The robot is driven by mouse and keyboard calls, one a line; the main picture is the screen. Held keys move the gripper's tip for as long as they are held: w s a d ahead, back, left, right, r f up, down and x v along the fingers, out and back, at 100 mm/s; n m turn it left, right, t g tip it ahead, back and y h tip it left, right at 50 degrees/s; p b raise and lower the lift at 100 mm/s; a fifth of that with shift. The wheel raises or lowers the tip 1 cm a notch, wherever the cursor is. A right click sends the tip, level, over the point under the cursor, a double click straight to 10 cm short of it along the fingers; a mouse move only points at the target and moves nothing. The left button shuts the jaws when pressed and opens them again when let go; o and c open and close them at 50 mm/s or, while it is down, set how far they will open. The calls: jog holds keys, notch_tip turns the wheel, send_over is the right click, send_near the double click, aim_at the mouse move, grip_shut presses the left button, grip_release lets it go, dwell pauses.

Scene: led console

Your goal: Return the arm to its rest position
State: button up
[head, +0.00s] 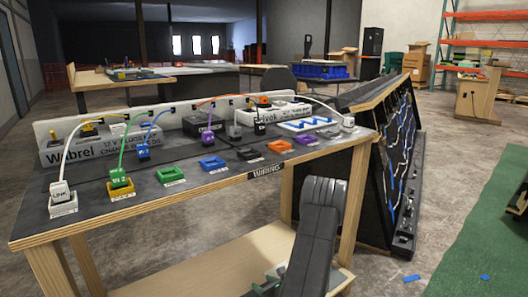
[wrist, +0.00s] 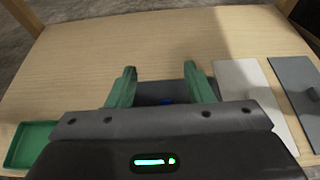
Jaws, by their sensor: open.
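My arm reaches down in front of the wiring bench (head: 200,190) in the head view, toward its lower wooden shelf (head: 190,285). My gripper (wrist: 160,72) has two green fingers spread apart above the shelf in the wrist view. A dark grey flat piece with a small blue spot (wrist: 166,101) shows between and below the fingers; it looks apart from them, and the gripper body hides part of it. In the head view, green parts of the gripper show low beside my arm, mostly cut off by the frame.
On the shelf are a green tray (wrist: 30,145) at left, and a white panel (wrist: 245,85) and grey panel (wrist: 292,85) at right. Plugs and colored sockets (head: 211,164) fill the bench top. A slanted cable board (head: 395,150) stands close at right.

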jog(key=d+f+p+v, duration=0.15)
jog(key=p+v, duration=0.35)
jog(key=v, duration=0.8)
jog(key=s+a+b+x, duration=0.1)
jog(key=b+x, duration=0.4)
jog(key=x, duration=0.9)
notch_tip(320, 180, up, 7)
jog(key=s+d+r, duration=0.2)
jog(key=s+d, duration=0.8)
jog(key=s, duration=0.3)
notch_tip(320, 180, up, 6)
jog(key=w+p, duration=0.1)
jog(key=p, duration=0.4)
jog(key=shift+a+h, duration=0.25)
jog(key=shift+h, duration=0.05)
jog(key=shift+w, duration=0.1)
